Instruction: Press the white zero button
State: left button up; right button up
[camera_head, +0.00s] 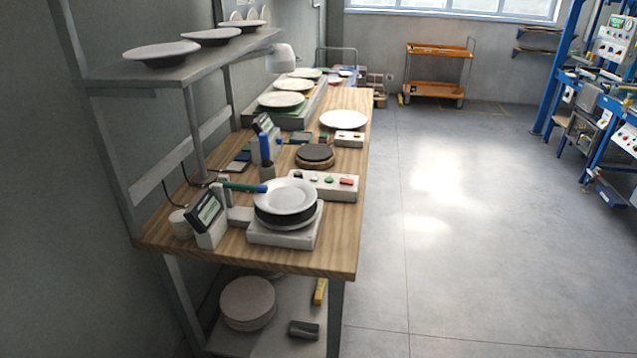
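A white button box (338,191) lies on the wooden workbench, just behind a scale. A green button (329,180) and a red button (346,182) show on its top, with small darker spots to their left. I cannot clearly make out a white zero button; it may blend with the white housing. The scale (280,238) stands near the bench's front edge and carries a white plate (289,196) on a dark round piece. A tilted display (205,212) stands to the left of the scale. Neither of my grippers is in view.
The wooden workbench (342,245) runs along the left wall. A shelf (185,66) with several plates overhangs its left side. A smaller white box (349,139), a round brown stand (315,157) and more plates sit farther back. The floor (465,240) to the right is open.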

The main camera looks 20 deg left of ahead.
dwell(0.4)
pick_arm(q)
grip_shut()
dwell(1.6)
